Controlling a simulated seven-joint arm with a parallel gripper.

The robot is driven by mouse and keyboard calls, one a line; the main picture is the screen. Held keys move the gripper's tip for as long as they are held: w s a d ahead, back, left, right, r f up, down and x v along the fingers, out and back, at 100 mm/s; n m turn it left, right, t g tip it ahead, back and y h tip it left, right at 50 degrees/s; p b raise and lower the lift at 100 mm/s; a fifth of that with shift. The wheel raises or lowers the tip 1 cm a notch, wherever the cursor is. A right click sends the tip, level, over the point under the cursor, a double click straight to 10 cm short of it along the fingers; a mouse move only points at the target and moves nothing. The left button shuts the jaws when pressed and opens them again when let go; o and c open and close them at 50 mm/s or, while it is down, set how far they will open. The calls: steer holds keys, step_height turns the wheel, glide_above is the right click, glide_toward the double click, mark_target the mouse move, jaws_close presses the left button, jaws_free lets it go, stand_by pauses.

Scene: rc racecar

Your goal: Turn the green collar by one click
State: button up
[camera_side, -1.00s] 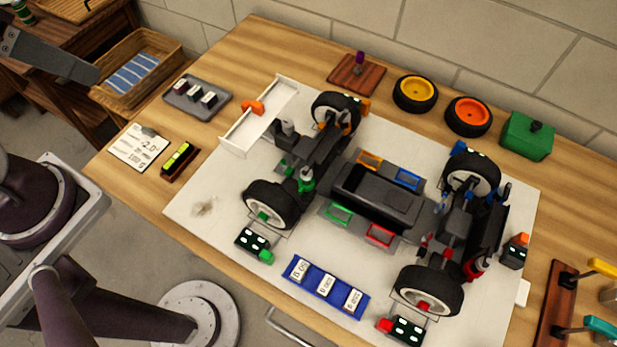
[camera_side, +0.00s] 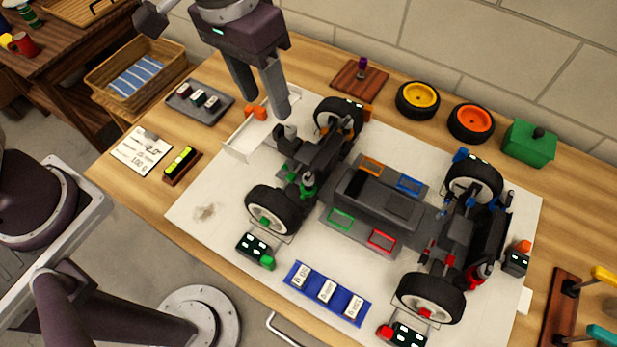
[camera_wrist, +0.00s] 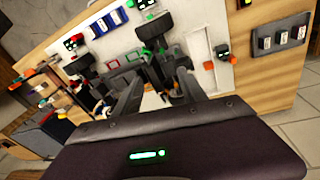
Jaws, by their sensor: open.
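The green collar (camera_side: 308,186) is on the upright green damper beside the left-hand near wheel of the RC car chassis (camera_side: 385,205) in the side view. Its fine detail is too small to make out. My gripper (camera_side: 262,104) is open and empty, fingers pointing down, above the white wing at the car's left end. It is up and to the left of the collar, apart from it. In the wrist view, my gripper (camera_wrist: 160,80) has its two fingers spread with car parts beyond them. Green parts show there, but I cannot tell which is the collar.
Wheels (camera_side: 270,210) and dark upright parts stand close around the damper. A small green-ended display box (camera_side: 254,248) and a blue tray (camera_side: 326,291) lie in front. A grey tray (camera_side: 200,102) and a card (camera_side: 142,149) lie left.

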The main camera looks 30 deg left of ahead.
steer(key=m+y, duration=0.1)
steer(key=y, duration=0.1)
glide_above(309, 175)
steer(key=shift+g, duration=0.4)
step_height(309, 175, down, 11)
steer(key=shift+a, duration=0.15)
step_height(309, 175, down, 8)
steer(key=shift+r, duration=0.2)
steer(key=shift+c, duration=0.2)
